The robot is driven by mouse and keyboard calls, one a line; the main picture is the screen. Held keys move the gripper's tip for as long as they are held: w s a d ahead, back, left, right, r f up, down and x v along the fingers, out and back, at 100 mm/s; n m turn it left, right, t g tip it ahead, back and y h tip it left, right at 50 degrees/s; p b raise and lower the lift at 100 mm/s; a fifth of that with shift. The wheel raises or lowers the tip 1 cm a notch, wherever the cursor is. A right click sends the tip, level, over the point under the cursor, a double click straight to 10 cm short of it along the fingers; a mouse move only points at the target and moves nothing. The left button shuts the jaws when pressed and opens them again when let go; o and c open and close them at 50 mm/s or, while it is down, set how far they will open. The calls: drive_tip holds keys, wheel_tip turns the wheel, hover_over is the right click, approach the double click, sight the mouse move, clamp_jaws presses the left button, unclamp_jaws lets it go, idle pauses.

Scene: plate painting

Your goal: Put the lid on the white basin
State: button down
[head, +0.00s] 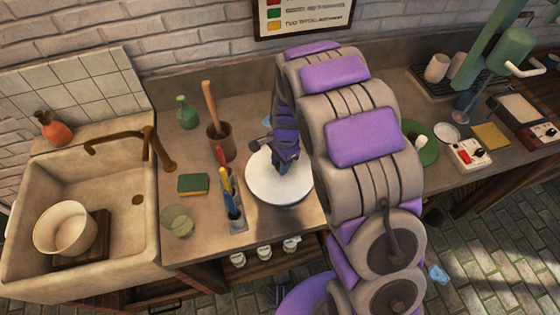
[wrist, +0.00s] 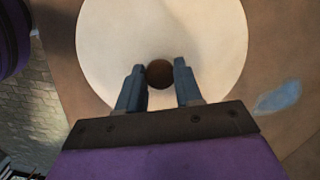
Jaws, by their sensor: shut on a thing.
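The white basin (head: 66,229) stands in the sink at the far left, on a dark wooden board, with its open top showing. The lid (head: 268,189) is a white round disc over the counter right of the sink. In the head view my gripper (head: 281,163) is above the lid, partly hidden by my arm. I cannot tell whether the lid touches the counter.
The sink (head: 22,262) has a brown faucet (head: 150,148) over its right rim. Between sink and lid are a green sponge (head: 193,184), a brown pot with a handle (head: 220,141), glass discs (head: 177,220) and a holder with tools (head: 236,212). A green bottle (head: 186,113) stands behind.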

drive_tip(key=shift+c, duration=0.6)
unclamp_jaws()
drive_tip(key=shift+r, duration=0.1)
idle(0.3)
drive_tip(key=shift+r+p, duration=2)
drive_tip(key=shift+r, duration=1.35)
